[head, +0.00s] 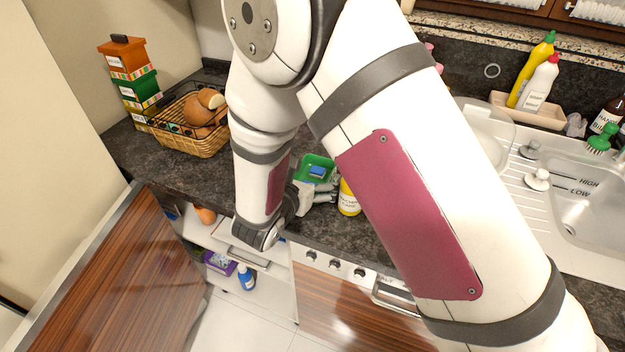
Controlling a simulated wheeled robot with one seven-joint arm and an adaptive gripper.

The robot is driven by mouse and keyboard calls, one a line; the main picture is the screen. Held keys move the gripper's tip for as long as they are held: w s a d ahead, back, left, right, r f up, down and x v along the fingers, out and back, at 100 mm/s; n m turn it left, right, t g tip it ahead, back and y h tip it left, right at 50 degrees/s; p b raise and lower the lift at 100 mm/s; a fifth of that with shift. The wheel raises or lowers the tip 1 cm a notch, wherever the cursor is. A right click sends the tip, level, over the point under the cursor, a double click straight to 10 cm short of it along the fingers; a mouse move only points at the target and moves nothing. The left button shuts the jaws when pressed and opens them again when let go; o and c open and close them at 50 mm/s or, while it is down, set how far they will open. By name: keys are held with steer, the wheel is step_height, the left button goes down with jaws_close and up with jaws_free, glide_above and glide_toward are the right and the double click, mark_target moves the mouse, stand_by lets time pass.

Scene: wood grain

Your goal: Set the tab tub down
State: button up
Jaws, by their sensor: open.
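A green item with a blue patch (318,165), perhaps the tab tub, shows on the dark counter (340,230) just beyond my gripper (320,192). My gripper is open and partly hidden by my own arm. I cannot tell whether it touches the green item. A purple box (220,262) stands on a low shelf of the open cabinet below the counter; its label is too small to read.
A yellow bottle (348,198) stands close to the right of my gripper. A wicker basket (190,146) with brown items and stacked coloured boxes (132,78) are at left. A blue bottle (246,278) is in the open cabinet. The sink (590,215) is at right.

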steer(key=c, duration=1.4)
steer(key=shift+r, duration=0.15)
